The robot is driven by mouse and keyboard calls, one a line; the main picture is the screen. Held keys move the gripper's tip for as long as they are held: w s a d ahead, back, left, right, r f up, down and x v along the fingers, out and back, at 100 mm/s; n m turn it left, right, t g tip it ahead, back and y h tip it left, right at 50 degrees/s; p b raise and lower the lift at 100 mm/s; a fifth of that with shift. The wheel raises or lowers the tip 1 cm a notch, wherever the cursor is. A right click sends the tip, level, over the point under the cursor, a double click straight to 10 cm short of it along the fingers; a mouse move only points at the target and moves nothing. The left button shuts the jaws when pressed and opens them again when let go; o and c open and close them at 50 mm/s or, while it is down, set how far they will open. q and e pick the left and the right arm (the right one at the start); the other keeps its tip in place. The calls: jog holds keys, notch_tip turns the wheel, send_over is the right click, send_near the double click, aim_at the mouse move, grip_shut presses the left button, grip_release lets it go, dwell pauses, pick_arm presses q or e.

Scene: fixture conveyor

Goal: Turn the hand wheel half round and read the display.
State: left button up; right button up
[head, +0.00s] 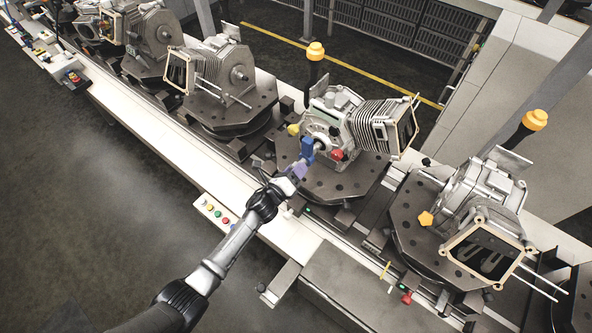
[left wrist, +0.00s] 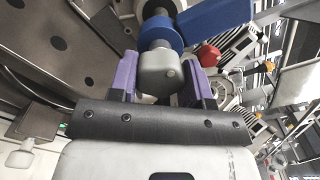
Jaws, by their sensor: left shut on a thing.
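My left gripper (head: 297,170) reaches the front of a grey finned machine unit (head: 345,112) on the middle round fixture plate. In the left wrist view its purple fingers (left wrist: 160,80) are shut on a grey block-like knob (left wrist: 158,70). A blue collar (left wrist: 160,34) sits just beyond the knob, with a blue bar (left wrist: 214,17) beside it; this blue part also shows in the head view (head: 307,149). I cannot tell which of these parts is the hand wheel. A red knob (head: 337,155) and a yellow knob (head: 293,129) are close by. I cannot make out a display.
Similar units stand along the conveyor, one at right (head: 485,205) and one at left (head: 220,70). Orange-topped dark posts (head: 315,52) rise behind. A button box (head: 218,212) sits on the white front rail (head: 150,125). The floor at lower left is clear.

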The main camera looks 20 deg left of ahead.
pick_arm(q)
jog(key=n, duration=0.3)
jog(key=shift+n, duration=0.4)
jog(key=n, duration=0.4)
jog(key=shift+r+n, duration=0.1)
jog(key=shift+n, duration=0.2)
jog(key=n+p, duration=0.1)
jog(key=n, duration=1.1)
jog(key=shift+n+p, duration=0.3)
jog(key=n, duration=0.2)
jog(key=shift+n, duration=0.3)
jog(key=n, duration=0.5)
jog(key=shift+b, duration=0.35)
jog(key=shift+n, duration=0.9)
jog(key=shift+n, duration=0.3)
